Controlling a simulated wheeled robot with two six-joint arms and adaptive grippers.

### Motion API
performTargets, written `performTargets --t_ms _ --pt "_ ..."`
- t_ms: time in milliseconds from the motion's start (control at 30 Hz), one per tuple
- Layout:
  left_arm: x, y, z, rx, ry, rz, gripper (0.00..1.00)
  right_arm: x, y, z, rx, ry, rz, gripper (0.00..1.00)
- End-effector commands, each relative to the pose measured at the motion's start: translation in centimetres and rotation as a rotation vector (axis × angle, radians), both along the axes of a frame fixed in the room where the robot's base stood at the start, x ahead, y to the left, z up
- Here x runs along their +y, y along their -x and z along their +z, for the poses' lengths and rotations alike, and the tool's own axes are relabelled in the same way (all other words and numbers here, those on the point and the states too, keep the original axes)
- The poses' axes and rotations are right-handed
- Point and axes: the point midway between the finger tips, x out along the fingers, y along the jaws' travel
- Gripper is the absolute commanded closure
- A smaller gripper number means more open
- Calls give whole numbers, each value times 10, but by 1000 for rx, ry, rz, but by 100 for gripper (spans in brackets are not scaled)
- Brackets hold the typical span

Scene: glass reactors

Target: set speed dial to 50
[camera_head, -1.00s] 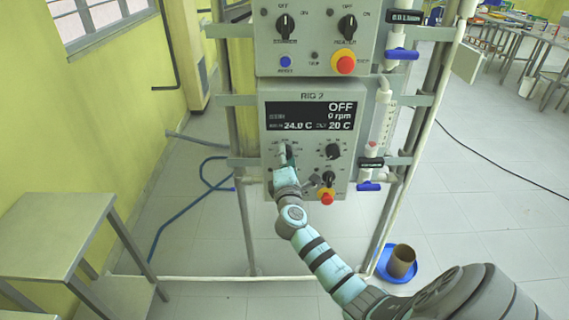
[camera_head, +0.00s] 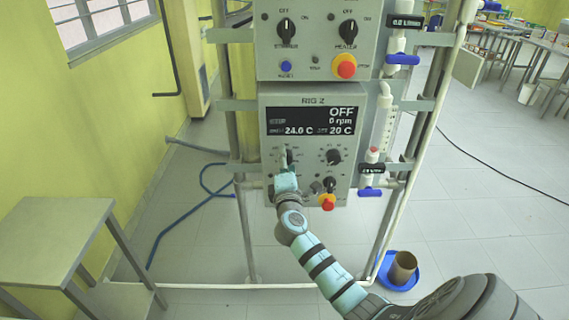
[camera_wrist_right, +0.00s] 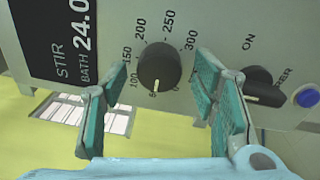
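The speed dial is a black round knob (camera_wrist_right: 159,66) in the right wrist view, with printed marks from low numbers up to 300 around it. Its white pointer line points down, close to a mark that looks like 50. In the head view it shows (camera_head: 291,156) at the left of the lower panel's knob row. My right gripper (camera_wrist_right: 160,95) is open, with teal finger pads on both sides of the dial and apart from it. In the head view the right gripper (camera_head: 285,168) is just below the dial and hides its lower edge. My left gripper is out of view.
The RIG 2 display (camera_head: 311,119) reads OFF, 0 rpm, 24.0 C and 20 C. Glassware and blue valves (camera_head: 370,192) stand at the right.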

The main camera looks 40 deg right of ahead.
Motion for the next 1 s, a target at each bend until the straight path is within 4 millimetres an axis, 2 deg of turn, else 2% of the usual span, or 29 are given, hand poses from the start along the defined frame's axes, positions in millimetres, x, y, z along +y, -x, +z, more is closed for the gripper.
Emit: performTargets --t_ms 267,367,600,700,800,1000 --pt "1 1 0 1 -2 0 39 4 6 -1 0 0 1 46" --pt "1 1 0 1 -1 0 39 15 21 -2 1 -2 2 46" --pt "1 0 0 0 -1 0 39 53 75 -5 1 -3 -1 46" --pt "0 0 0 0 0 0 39 64 89 -5 2 -1 1 46" --pt "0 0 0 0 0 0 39 69 96 -5 1 -1 1 46" --pt "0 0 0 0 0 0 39 69 97 -5 1 1 0 46"
